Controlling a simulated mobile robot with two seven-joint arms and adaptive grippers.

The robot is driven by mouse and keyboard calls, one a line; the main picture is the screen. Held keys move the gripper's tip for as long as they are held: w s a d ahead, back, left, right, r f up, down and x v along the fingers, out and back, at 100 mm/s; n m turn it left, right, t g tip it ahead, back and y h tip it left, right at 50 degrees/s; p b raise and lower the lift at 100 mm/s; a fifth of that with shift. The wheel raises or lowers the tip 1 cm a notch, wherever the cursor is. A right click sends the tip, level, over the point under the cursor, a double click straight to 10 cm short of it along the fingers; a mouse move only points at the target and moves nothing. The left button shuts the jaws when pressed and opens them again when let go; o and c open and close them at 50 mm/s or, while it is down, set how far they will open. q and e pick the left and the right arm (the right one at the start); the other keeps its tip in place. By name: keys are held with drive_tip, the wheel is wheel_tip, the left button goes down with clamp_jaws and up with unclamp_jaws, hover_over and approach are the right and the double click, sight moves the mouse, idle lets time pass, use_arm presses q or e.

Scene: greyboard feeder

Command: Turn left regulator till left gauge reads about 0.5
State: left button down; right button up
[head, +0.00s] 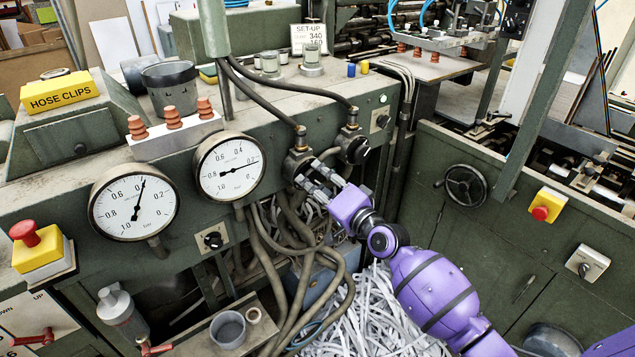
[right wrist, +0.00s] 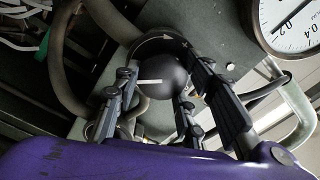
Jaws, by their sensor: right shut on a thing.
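The left gauge (head: 134,202) is a round white dial; its needle points up and slightly right, near the 0.4 mark. The right gauge (head: 229,168) has its needle near 0.2. My right gripper (head: 309,183) is shut on the left regulator, whose body (head: 299,163) shows behind the fingers. In the right wrist view the regulator's round black knob (right wrist: 163,82) with a white pointer line sits between the fingers (right wrist: 165,100). The right regulator (head: 355,150) stands just right of it, free. My left gripper is not in view.
Hoses (head: 268,250) hang below the regulators, above shredded paper (head: 375,315). A red stop button (head: 25,233) sits at the left. A black handwheel (head: 466,186) is on the right panel. Part of a gauge (right wrist: 293,25) shows in the wrist view's upper right.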

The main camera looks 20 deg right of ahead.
drive_tip(key=shift+d+m, duration=0.1)
drive_tip(key=shift+m, duration=0.6)
drive_tip(key=shift+f, duration=0.15)
drive_tip(key=o, duration=1.1)
drive_tip(key=v, duration=1.2)
